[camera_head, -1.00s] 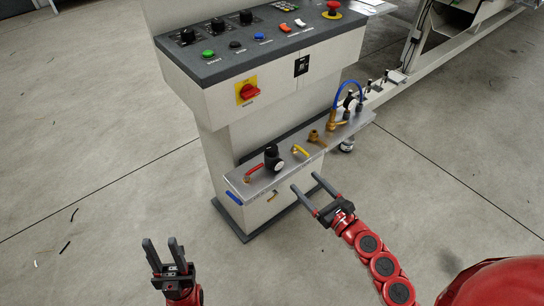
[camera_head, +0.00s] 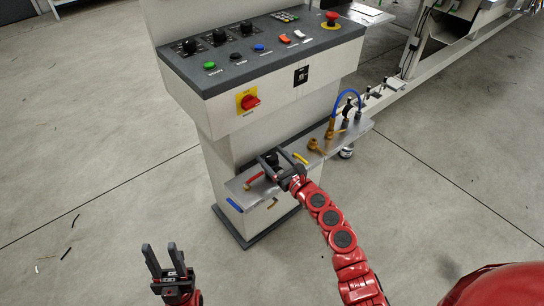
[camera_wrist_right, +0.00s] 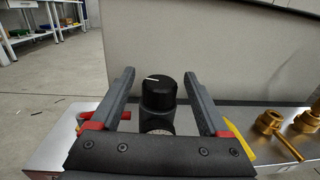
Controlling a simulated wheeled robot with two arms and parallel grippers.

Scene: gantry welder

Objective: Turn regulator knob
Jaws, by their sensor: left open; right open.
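The regulator knob (camera_wrist_right: 160,92) is black with a white mark on its top. In the right wrist view it stands upright between the two fingers of my right gripper (camera_wrist_right: 160,100), with a gap on each side. A gauge face under it is partly hidden by my gripper. In the head view my right gripper (camera_head: 280,159) is open over the shelf at the regulator, and it covers most of the regulator. My left gripper (camera_head: 163,260) is open and empty, low above the floor at the left, far from the regulator.
The shelf (camera_head: 325,146) carries a red lever (camera_head: 255,179), a yellow lever (camera_head: 300,158) and brass fittings (camera_head: 316,147) close to my right gripper. The control cabinet (camera_head: 215,120) rises behind.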

